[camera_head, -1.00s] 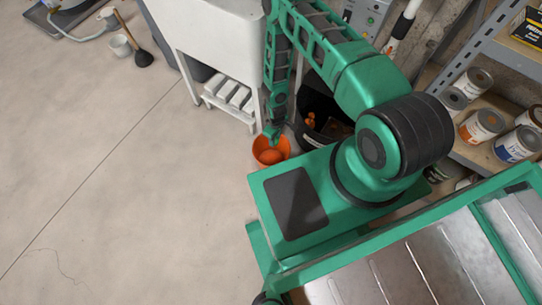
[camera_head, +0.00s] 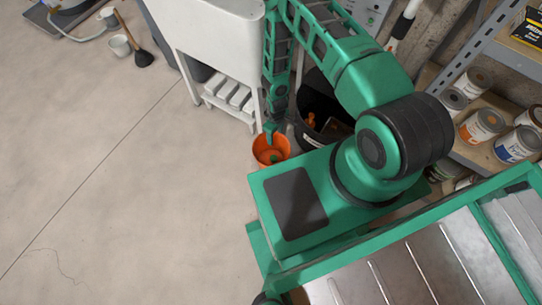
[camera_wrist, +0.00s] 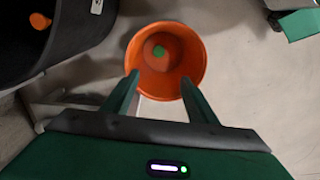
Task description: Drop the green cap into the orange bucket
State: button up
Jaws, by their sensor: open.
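The orange bucket (camera_head: 259,153) stands on the floor beside the white sink cabinet. It also shows in the wrist view (camera_wrist: 193,60), where I look down into it. The green cap (camera_wrist: 158,51) shows inside the bucket, near its bottom and apart from my fingers. It shows as a small green spot within the bucket in the head view (camera_head: 274,158). My gripper (camera_wrist: 159,84) is open and empty, with its two fingers spread over the bucket's near rim. In the head view my gripper (camera_head: 270,134) is above the bucket's back side.
A black bin (camera_head: 315,92) with orange items inside stands close behind the bucket. The white cabinet (camera_head: 210,40) is at the back. Paint cans (camera_head: 482,125) fill a shelf at the right. A plunger (camera_head: 144,58) stands at far left. The floor to the left is clear.

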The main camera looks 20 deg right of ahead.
notch_tip(320, 180, up, 7)
jog(key=shift+f, duration=0.15)
dwell(0.6)
